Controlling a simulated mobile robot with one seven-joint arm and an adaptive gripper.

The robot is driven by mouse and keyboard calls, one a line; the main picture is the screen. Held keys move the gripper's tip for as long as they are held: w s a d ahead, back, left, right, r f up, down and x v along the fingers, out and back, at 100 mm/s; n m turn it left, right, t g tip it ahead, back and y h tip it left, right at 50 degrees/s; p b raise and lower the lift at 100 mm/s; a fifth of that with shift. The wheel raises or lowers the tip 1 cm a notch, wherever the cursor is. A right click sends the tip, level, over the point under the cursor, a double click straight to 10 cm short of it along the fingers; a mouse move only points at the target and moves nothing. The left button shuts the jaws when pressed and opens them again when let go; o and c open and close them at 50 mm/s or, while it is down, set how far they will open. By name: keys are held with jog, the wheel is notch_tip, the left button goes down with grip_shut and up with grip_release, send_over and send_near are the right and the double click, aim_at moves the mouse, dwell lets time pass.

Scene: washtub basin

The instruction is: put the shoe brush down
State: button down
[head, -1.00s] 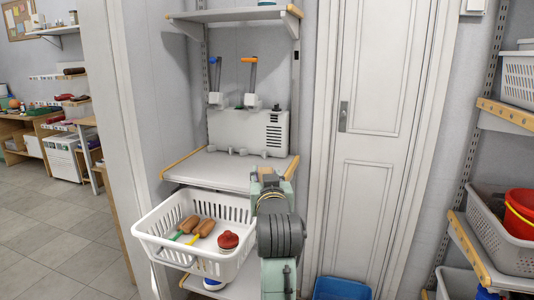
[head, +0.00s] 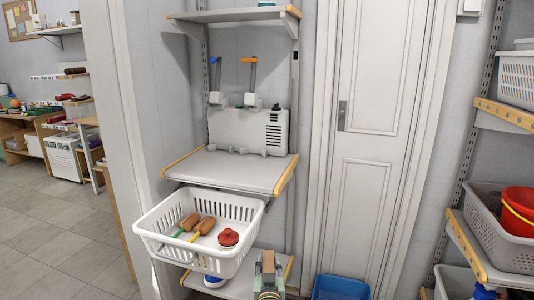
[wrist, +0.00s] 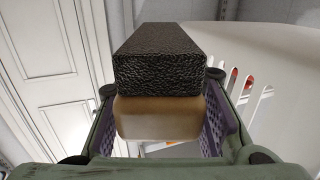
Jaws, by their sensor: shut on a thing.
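The shoe brush (wrist: 160,65) has a block of dark bristles and a pale wooden body. My gripper (wrist: 158,128) is shut on the wooden body, with one purple-padded finger on each side. In the head view, a small part of the brush (head: 268,261) shows at the bottom centre, between the fingers of my gripper (head: 268,268). It appears in front of or over the lower shelf (head: 240,287); the exact gap to the shelf cannot be told. The shelf's part behind my gripper is hidden.
A white slotted basket (head: 160,245) with two wooden-handled tools (head: 204,226) and a red-topped item (head: 228,237) stands close to the left of my gripper. The middle shelf (head: 230,172) above has clear space. A blue bin (head: 340,288) stands at the right.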

jog(key=s+f, duration=0.7)
jog(key=f, duration=0.4)
jog(key=s+f, duration=0.7)
jog(key=f, duration=0.5)
jog(key=shift+s+a+f, duration=0.15)
jog(key=shift+a+f, duration=0.05)
jog(key=shift+f, duration=0.05)
